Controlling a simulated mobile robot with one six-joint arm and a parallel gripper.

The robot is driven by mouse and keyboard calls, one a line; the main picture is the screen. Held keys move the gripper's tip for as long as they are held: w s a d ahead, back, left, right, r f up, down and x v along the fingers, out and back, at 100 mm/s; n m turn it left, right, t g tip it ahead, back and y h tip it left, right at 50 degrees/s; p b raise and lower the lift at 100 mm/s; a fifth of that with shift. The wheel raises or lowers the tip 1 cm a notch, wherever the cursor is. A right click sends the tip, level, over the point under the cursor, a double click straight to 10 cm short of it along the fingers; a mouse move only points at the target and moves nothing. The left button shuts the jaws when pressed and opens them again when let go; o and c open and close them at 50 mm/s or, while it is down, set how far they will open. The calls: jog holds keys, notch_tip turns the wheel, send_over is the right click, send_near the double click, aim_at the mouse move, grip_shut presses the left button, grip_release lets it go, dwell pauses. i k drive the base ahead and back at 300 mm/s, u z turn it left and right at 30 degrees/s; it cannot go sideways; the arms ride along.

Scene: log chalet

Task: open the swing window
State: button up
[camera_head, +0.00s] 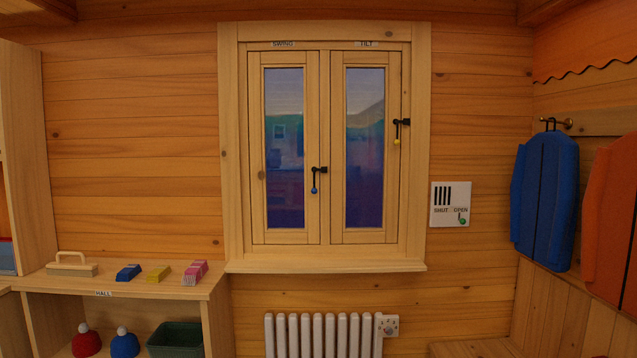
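The swing window (284,215) is the left sash of a double wooden window, under a label reading "SWING". It looks closed, flush in its frame. Its black handle (318,171) sits on its right edge and hangs down, ending in a blue knob (314,190). The right sash (364,236) is under a label reading "TILT" and also looks closed. Its black handle (400,122) hangs down with a yellow knob (396,141). My gripper is not in view.
A wooden sill (325,266) juts out below the window, above a white radiator (318,335). A shelf (60,283) with small items stands left. A SHUT/OPEN panel (450,204) is on the wall right of the window. Blue (545,200) and orange (606,225) jackets hang right.

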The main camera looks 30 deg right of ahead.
aim_at(257, 62)
jog(key=k, duration=1.2)
jog(key=z, duration=0.4)
jog(key=i, duration=2)
jog(key=u, duration=0.8)
jog(key=i, duration=0.65)
jog(key=u, duration=0.4)
